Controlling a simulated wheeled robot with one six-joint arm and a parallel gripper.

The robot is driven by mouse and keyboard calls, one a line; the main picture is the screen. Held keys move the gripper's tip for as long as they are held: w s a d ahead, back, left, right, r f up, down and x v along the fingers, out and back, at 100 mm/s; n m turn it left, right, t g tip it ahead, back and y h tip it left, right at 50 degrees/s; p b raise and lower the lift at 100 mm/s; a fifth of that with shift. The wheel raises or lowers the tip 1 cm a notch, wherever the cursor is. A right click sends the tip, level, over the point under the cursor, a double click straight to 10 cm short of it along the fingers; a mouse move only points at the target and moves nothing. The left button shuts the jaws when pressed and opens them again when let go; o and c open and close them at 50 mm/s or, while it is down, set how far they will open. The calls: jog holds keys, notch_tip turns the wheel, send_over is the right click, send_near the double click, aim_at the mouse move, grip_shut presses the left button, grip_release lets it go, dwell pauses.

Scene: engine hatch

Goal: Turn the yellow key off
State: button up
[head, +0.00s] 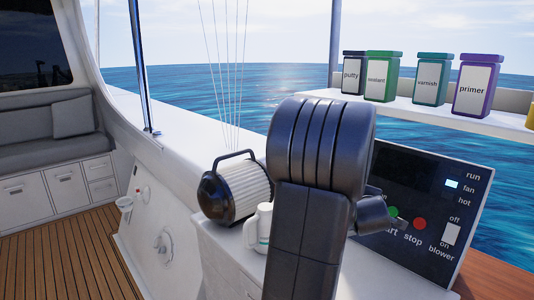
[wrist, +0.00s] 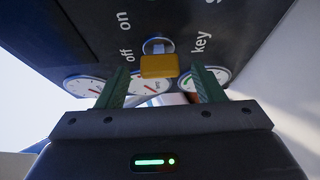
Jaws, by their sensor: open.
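The yellow key (wrist: 158,65) sits in a round switch on the dark panel in the wrist view, beside the labels "off", "on" and "key". My gripper (wrist: 160,80) is open, with one green finger on each side of the key as seen in this view. I see gaps between the key and both fingers, and I cannot tell how far the tips are from the panel. In the head view my arm covers part of the panel, and the key is hidden there.
The panel (head: 452,165) has a green start button (head: 392,212), a red stop button (head: 420,224) and a white blower switch (head: 452,234). Gauges (wrist: 85,85) lie near the key. Several tins (head: 480,88) line a shelf.

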jog(key=shift+w+d+f, duration=0.15)
jog(key=shift+w+f, duration=0.05)
jog(key=shift+w, duration=0.2)
jog(key=p+v, duration=0.2)
jog(key=v, duration=1.2)
jog(key=b+x, duration=0.3)
jog(key=x, duration=1.1)
jog(key=s+a+m+t+h+p, duration=0.1)
jog(key=s+a+m+h, duration=0.3)
jog(key=m, duration=0.9)
jog(key=shift+s+a+f+m+t+h+p, duration=0.2)
jog(key=shift+s+f+m+t+h+p, duration=0.2)
jog(key=shift+s+h, duration=0.6)
jog(key=shift+w, duration=0.25)
